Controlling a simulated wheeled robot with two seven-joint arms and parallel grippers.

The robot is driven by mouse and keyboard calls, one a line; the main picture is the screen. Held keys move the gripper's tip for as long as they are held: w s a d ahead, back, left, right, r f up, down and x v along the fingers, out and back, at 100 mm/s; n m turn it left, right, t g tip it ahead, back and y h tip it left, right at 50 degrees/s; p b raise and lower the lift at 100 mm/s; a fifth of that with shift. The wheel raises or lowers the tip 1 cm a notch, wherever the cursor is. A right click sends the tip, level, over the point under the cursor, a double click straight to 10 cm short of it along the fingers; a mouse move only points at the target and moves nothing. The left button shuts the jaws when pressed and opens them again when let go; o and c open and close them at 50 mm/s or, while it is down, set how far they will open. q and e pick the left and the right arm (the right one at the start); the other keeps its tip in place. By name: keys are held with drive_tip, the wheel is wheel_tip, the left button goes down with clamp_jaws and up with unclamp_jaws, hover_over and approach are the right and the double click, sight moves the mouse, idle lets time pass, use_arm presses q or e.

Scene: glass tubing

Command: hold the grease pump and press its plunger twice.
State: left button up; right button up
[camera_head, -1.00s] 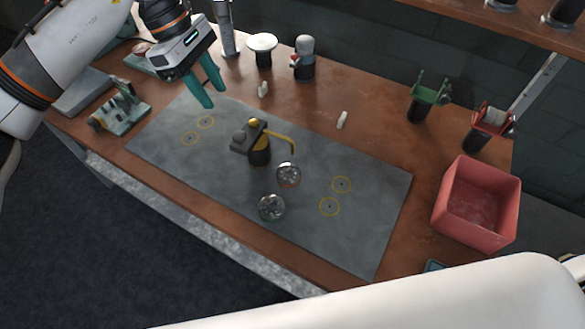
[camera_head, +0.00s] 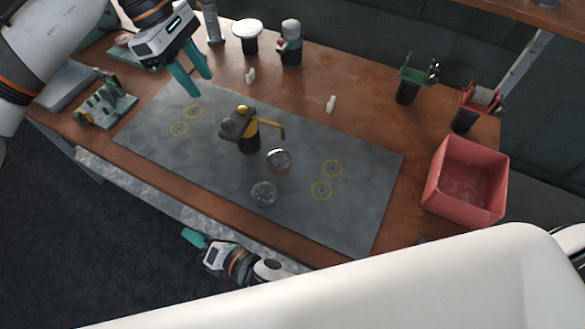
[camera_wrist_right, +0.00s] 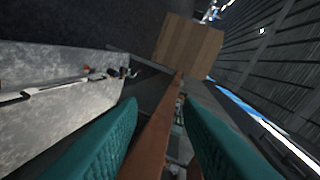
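What looks like the grease pump (camera_head: 248,141) stands on the grey mat in the head view, with a dark body, a grey rounded part at its left and a yellow spout pointing right. My left gripper (camera_head: 199,84) is up and left of it, teal fingers apart, empty and not touching it. My right gripper (camera_head: 194,237) is low, by the table's front edge, partly hidden behind its own wrist. In the right wrist view its two teal fingers (camera_wrist_right: 159,103) are wide apart with nothing gripped between them. I cannot make out a plunger clearly.
Two round shiny pieces (camera_head: 279,160) (camera_head: 264,193) lie near the pump on the mat (camera_head: 215,180). A red bin (camera_head: 465,182) stands at the right. Holders and bottles line the back; a green fixture (camera_head: 104,105) is at the left.

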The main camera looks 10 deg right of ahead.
drive_tip(key=w+a+r+n+g+y, duration=0.1)
drive_tip(key=w+a+r+n+y, duration=0.15)
drive_tip(key=r, duration=0.35)
drive_tip(key=w+a+r+n+y, duration=0.2)
drive_tip(key=a+r+n+y, duration=0.15)
drive_tip(key=r, duration=0.35)
drive_tip(key=w+d+r+n+t+y, duration=0.15)
drive_tip(key=d+r+n, duration=0.3)
drive_tip(key=r, duration=0.65)
drive_tip(key=d+r+n+t+y, duration=0.1)
drive_tip(key=d+r+n+t, duration=0.3)
drive_tip(key=r, duration=0.6)
drive_tip(key=m+t+h, duration=0.2)
drive_tip(key=m+h, duration=0.8)
drive_tip(key=h, duration=1)
approach(283, 134)
drive_tip(key=w, duration=1.2)
drive_tip(key=shift+w+d+f, duration=0.1)
drive_tip(key=shift+w+d, duration=0.05)
drive_tip(key=shift+w, duration=0.05)
